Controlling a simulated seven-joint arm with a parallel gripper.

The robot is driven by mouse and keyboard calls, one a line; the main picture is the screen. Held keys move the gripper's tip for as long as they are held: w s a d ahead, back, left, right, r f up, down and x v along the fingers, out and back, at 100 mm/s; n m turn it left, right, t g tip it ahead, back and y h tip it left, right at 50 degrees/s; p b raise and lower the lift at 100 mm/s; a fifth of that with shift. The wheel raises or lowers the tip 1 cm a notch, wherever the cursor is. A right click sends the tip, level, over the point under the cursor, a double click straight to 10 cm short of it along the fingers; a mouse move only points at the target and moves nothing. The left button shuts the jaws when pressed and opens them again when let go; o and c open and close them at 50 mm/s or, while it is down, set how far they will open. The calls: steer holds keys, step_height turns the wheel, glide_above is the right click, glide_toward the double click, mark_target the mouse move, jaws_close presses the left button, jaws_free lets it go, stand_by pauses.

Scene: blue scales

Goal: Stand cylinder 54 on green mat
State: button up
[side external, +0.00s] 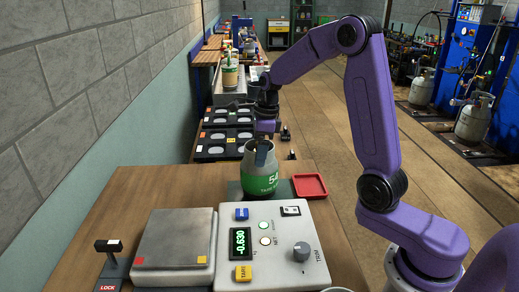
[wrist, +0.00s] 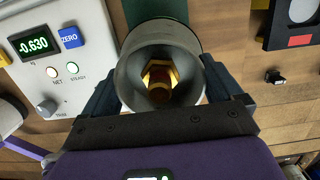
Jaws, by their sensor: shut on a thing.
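Cylinder 54 (side external: 259,180), a grey gas cylinder with a green band and white "54", is upright at the green mat (side external: 235,188), behind the scale's control panel. I cannot tell whether its base touches the mat or hangs just above it. My gripper (side external: 262,152) is shut on its top collar. In the wrist view, the fingers (wrist: 160,98) lie on both sides of the grey collar of the cylinder (wrist: 130,75), with a brass valve inside. The green mat (wrist: 155,10) shows beyond it. The cylinder hides much of the mat.
The scale's steel plate (side external: 175,240) is empty, and its display (side external: 240,241) reads -0.630. A red tray (side external: 310,186) lies right of the cylinder. Black trays with grey round recesses (side external: 222,142) stand behind. A small lock block (side external: 108,246) is at front left.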

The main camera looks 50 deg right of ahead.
steer(key=shift+f, duration=0.2)
steer(key=o, duration=1.7)
step_height(320, 180, up, 12)
steer(key=s+d, duration=0.1)
steer(key=s+a+f+n, duration=0.4)
steer(key=s+a+n, duration=0.8)
steer(key=n, duration=0.7)
steer(key=s+f+n, duration=0.2)
steer(key=s+n, duration=0.4)
steer(key=n, duration=0.1)
steer(key=s+f+n, duration=0.2)
steer(key=s+n, duration=0.4)
steer(key=s, duration=0.1)
steer(key=s+d+f+n+g, duration=0.1)
steer(key=s+f+n, duration=0.1)
steer(key=s+n, duration=0.4)
steer(key=shift+s+d+n+h, duration=0.1)
steer(key=shift+s+n+h, duration=0.25)
steer(key=shift+n, duration=0.45)
steer(key=shift+w, duration=0.1)
